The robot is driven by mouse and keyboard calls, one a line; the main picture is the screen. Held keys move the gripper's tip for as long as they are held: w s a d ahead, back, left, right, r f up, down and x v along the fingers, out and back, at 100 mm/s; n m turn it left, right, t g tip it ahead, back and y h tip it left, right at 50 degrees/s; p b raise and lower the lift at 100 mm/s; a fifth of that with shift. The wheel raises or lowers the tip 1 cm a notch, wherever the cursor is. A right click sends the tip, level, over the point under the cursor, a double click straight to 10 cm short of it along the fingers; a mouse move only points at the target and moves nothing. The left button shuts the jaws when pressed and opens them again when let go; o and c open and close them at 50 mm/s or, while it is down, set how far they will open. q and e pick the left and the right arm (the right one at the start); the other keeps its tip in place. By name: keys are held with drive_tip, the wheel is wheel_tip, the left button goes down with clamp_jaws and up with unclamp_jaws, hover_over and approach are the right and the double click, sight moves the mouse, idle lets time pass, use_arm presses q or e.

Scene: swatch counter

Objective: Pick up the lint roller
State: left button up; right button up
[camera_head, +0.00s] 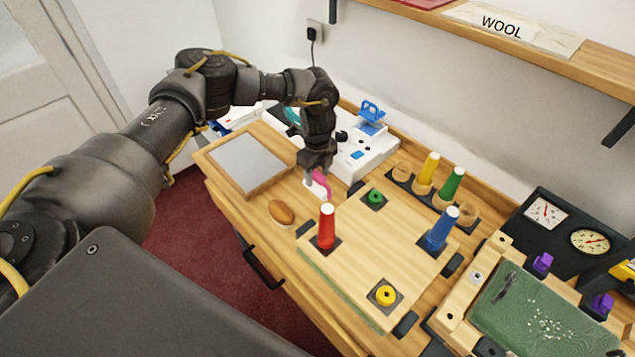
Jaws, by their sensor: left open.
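The lint roller (322,183) has a pink handle and what looks like a white roll. It lies on the wooden counter, between the grey square panel and the peg board. My left gripper (317,171) points down right at the lint roller, its jaws open at the pink handle. The gripper hides part of the handle, and I cannot tell whether the fingers touch it. My right gripper is not in view.
A peg board (362,253) with red and blue cones stands close in front of the roller. A brown oval object (281,212) lies to its left. A white machine (375,155) is behind, and a grey panel (247,162) is at the left. A shelf (560,60) overhangs the right.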

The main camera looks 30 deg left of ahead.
use_arm(q)
drive_tip(key=shift+f, duration=0.4)
drive_tip(key=shift+c, duration=0.3)
clamp_jaws()
